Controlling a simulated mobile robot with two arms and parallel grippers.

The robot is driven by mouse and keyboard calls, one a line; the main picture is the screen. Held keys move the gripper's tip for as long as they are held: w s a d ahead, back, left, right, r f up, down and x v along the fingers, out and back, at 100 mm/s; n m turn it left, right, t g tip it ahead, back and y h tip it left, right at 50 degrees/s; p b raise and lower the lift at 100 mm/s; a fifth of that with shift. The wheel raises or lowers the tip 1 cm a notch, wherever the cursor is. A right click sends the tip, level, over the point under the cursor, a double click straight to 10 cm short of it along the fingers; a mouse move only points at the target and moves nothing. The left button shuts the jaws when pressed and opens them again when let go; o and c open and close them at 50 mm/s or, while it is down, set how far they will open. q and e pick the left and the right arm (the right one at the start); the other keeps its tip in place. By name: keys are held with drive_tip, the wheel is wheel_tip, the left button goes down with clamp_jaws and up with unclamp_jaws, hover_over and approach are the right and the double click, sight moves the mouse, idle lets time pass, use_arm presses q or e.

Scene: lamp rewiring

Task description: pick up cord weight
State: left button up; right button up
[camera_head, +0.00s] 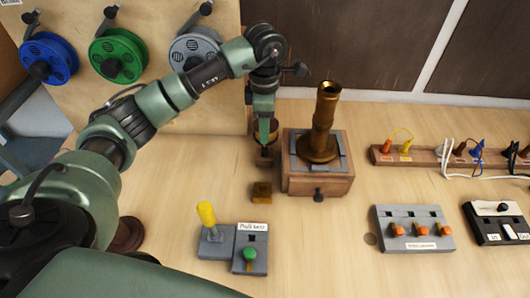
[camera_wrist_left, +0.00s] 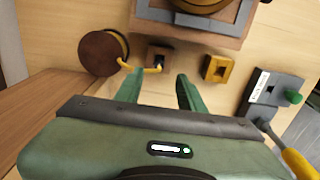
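A small brass-coloured block (camera_head: 261,191) with a notch, which looks like the cord weight, sits on the table in front of the wooden lamp base (camera_head: 317,182). It also shows in the left wrist view (camera_wrist_left: 218,68), to the right of my fingers and apart from them. My left gripper (camera_head: 265,146) points down beside the lamp base, behind the block in the head view. In the wrist view its two fingers (camera_wrist_left: 160,74) are apart with nothing held between them. A small brown block (camera_wrist_left: 158,57) with yellow cord lies just beyond the fingertips. My right gripper is out of view.
A brown spool (camera_wrist_left: 102,53) with yellow cord stands near the gripper. The pull-test box (camera_head: 250,247) and yellow-handled lever (camera_head: 207,215) stand in front. A switch box (camera_head: 413,228) and terminal strip (camera_head: 440,157) are at right. Table space between is clear.

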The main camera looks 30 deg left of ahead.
sight(265, 147)
use_arm(q)
drive_tip(key=shift+w+f, duration=0.15)
drive_tip(key=shift+f, duration=0.35)
drive_tip(key=shift+a+f+p, duration=0.1)
drive_tip(key=shift+f+p, duration=0.45)
drive_tip(key=shift+f, duration=0.65)
wheel_tip(265, 147, down, 4)
drive_tip(key=shift+r+p, duration=0.15)
drive_tip(key=shift+p, duration=1)
drive_tip(key=shift+f, duration=0.55)
clamp_jaws()
